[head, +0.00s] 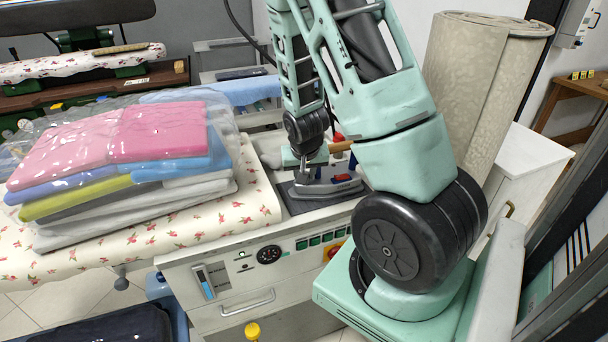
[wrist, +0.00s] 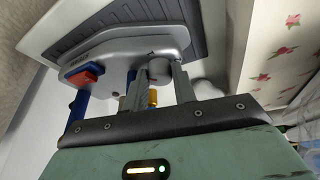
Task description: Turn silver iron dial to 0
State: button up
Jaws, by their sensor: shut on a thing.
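The silver iron (wrist: 125,52) fills the upper part of the wrist view, with a red part (wrist: 83,77) and a blue part at its left. In the head view the iron (head: 322,188) rests on a dark plate at the right end of the ironing station. My gripper (wrist: 159,72) has its two fingers on either side of the small grey round dial (wrist: 159,68) and is shut on it. In the head view my gripper (head: 304,173) reaches down to the iron's left end. I cannot read any number or mark on the dial.
A bagged stack of folded clothes (head: 130,150) lies on the floral ironing board (head: 150,238) left of the iron. The station's front panel (head: 270,278) has gauges and a drawer handle. Rolled carpets (head: 470,90) stand at the right, behind my arm.

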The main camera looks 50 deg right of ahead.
dwell(0.4)
jog(key=o, duration=0.7)
